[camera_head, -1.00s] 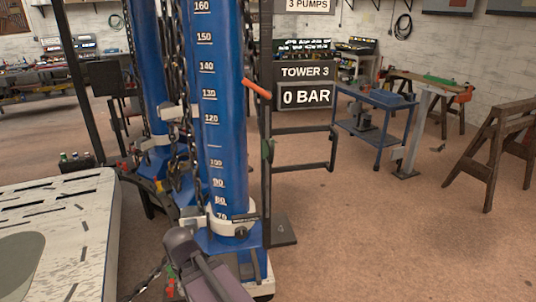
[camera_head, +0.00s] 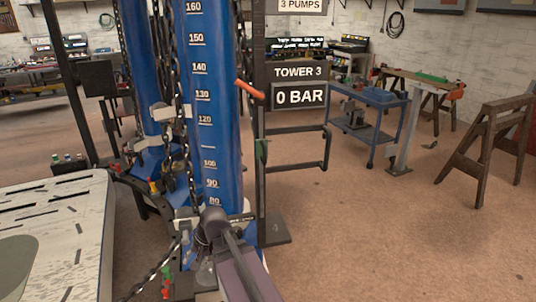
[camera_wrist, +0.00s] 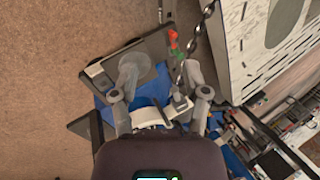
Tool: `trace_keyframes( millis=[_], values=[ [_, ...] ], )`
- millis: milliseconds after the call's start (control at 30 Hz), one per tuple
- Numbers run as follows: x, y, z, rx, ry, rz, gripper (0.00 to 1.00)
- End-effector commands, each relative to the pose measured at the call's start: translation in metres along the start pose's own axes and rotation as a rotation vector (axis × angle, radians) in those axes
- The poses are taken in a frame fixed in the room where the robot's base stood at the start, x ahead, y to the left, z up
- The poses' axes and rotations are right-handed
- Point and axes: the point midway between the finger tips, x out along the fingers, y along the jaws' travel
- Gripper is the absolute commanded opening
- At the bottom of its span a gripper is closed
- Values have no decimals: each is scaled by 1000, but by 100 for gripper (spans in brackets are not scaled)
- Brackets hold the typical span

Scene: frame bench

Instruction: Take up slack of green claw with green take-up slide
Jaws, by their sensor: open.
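Small red and green pieces (camera_head: 166,274) sit low beside the blue tower's foot, near a dark chain. They also show in the wrist view (camera_wrist: 174,43), beside the chain, beyond my gripper's fingers. I cannot tell which piece is the green claw or the green take-up slide. My gripper (camera_wrist: 160,76) is open, its two fingers spread above the tower's base, with nothing seen between the tips but floor-level parts. In the head view my wrist covers the lower part of the tower, and the fingertips are hard to make out.
The blue tower (camera_head: 212,130) with a number scale stands ahead, a white collar near its foot. A dark chain (camera_wrist: 209,18) runs past the fingers to a pale slotted platform (camera_wrist: 245,45).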

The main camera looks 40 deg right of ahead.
Motion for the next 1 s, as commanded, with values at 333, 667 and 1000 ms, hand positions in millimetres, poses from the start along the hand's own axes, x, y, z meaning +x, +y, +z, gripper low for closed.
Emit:
trace_keyframes(
  millis=[333, 667, 1000],
  values=[
    [-58, 20, -71, 524, 19, -345, 59],
    [-133, 59, -135, 992, -24, -702, 59],
    [-230, 129, -190, 1416, -146, -1111, 59]
  ],
)
